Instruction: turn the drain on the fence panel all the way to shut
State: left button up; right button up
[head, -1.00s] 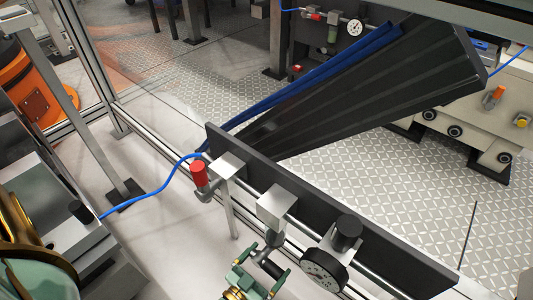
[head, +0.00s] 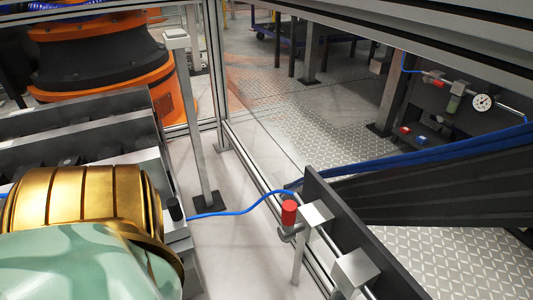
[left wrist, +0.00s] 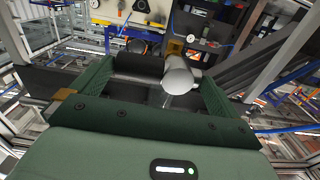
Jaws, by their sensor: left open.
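The fence panel (head: 355,235) is a dark strip running to the lower right in the head view. It carries a valve with a red cap (head: 289,213) and metal blocks; its lower end is cut off. My left gripper (left wrist: 157,76) shows in the left wrist view with its green fingers wide apart. Between them are a dark cylinder (left wrist: 136,66) and a pale grey rounded part (left wrist: 181,76). The pale part looks like the drain, but I cannot be sure; contact with the fingers is unclear. My right gripper is in neither view.
A blue hose (head: 235,212) runs from a machine at the left to the panel. A metal post (head: 195,125) stands behind. A black ribbed chute (head: 440,190) slopes away at the right. Pale floor (head: 240,265) shows left of the panel.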

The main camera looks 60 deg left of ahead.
pick_arm(q)
jog(key=s+p, duration=0.1)
jog(key=s, duration=1.2)
jog(key=shift+s+a, duration=0.15)
jog(key=shift+s, duration=0.1)
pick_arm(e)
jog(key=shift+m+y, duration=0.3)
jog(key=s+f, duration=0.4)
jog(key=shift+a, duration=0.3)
